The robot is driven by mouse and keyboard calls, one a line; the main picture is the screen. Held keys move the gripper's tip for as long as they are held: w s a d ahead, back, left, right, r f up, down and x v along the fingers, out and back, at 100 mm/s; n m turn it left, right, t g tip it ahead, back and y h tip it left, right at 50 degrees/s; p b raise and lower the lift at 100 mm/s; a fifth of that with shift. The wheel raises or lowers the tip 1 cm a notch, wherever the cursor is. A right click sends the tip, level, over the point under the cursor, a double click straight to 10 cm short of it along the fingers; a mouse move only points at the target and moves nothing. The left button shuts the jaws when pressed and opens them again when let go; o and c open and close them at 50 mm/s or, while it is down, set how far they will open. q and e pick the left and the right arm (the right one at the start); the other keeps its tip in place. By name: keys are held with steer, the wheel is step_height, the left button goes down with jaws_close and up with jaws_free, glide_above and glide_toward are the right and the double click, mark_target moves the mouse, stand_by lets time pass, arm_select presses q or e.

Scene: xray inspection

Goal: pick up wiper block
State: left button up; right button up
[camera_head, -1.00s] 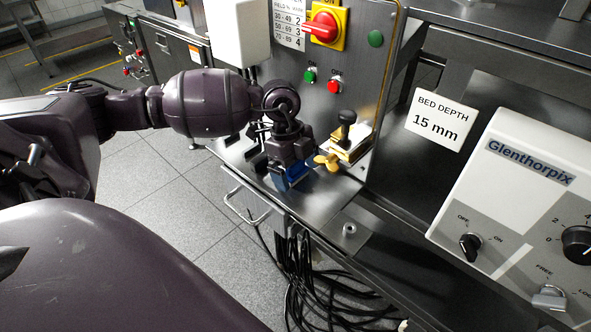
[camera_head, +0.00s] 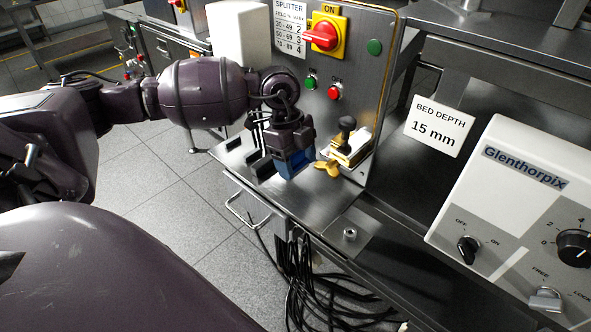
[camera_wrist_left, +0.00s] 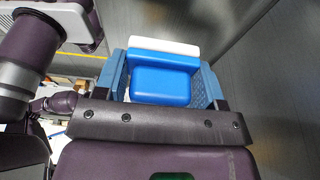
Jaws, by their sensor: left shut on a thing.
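The wiper block is blue with a white strip along one edge. It shows best in the left wrist view (camera_wrist_left: 164,82), between the two blue-padded fingers of my left gripper (camera_wrist_left: 168,78). My left gripper (camera_head: 293,160) is shut on the block. In the head view the blue block (camera_head: 294,165) is partly hidden under the gripper, over the metal ledge (camera_head: 300,202). I cannot tell there whether it touches the ledge. My right gripper is not in view.
A brass wing-shaped piece (camera_head: 328,168) and a brass block with a black knob (camera_head: 347,140) are close right of the gripper. Behind stands a panel with a red switch (camera_head: 322,36). Black cables (camera_head: 300,280) hang below the ledge. A white Glenthorpix unit (camera_head: 520,190) stands at right.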

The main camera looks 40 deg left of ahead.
arm_select(q)
step_height(320, 180, up, 3)
steer(key=shift+r, duration=0.15)
steer(key=s+a+p, duration=0.1)
steer(key=s+p, duration=0.2)
steer(key=s, duration=1.6)
steer(key=shift+s+a+f, duration=0.2)
steer(key=shift+s+a, duration=0.05)
steer(key=shift+s, duration=0.05)
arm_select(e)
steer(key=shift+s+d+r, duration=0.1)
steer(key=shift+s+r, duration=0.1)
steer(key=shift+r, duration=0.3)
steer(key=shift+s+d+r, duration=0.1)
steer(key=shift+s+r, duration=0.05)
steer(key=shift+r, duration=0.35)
arm_select(q)
steer(key=o, duration=0.4)
steer(key=shift+c, duration=1.1)
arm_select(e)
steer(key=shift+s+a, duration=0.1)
